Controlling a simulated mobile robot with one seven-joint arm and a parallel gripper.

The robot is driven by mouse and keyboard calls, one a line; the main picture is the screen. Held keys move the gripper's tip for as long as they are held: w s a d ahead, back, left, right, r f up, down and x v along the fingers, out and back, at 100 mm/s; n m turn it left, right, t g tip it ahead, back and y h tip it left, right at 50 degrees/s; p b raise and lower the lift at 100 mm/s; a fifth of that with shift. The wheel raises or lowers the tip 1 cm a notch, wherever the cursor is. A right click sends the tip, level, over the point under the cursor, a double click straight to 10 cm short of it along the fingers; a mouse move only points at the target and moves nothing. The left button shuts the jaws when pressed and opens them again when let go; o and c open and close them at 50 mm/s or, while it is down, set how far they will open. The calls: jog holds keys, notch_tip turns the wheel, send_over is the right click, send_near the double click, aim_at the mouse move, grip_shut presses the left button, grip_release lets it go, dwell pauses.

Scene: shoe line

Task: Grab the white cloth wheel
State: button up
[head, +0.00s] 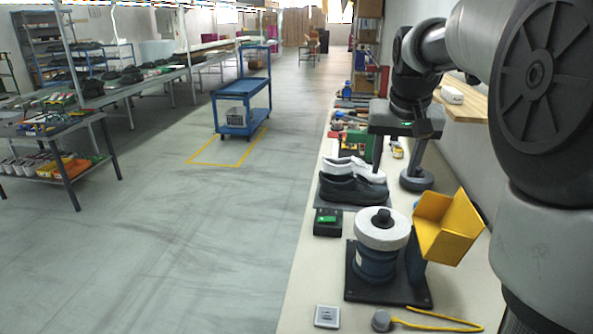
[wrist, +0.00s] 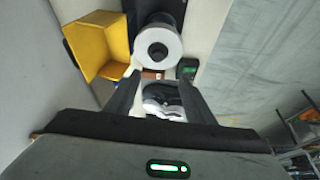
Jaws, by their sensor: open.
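The white cloth wheel (head: 367,232) is a thick white disc with a dark hub (head: 381,218). It lies flat on top of a blue motor body (head: 374,264) on a black base plate (head: 358,291). In the wrist view the white wheel (wrist: 172,43) shows at the top, beyond the fingertips, with a dark hole or hub in its middle. My gripper (head: 398,160) is farther back along the bench, over the shoes, pointing down. In the wrist view my gripper (wrist: 158,85) has its fingers spread, with nothing held, apart from the wheel.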

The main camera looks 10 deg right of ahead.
aim_at(385, 211)
jog(key=x, duration=1.2)
jog(key=d+x, duration=0.1)
jog(key=x, duration=0.5)
jog(key=shift+w+d, duration=0.1)
jog(key=shift+w, duration=0.05)
grip_shut()
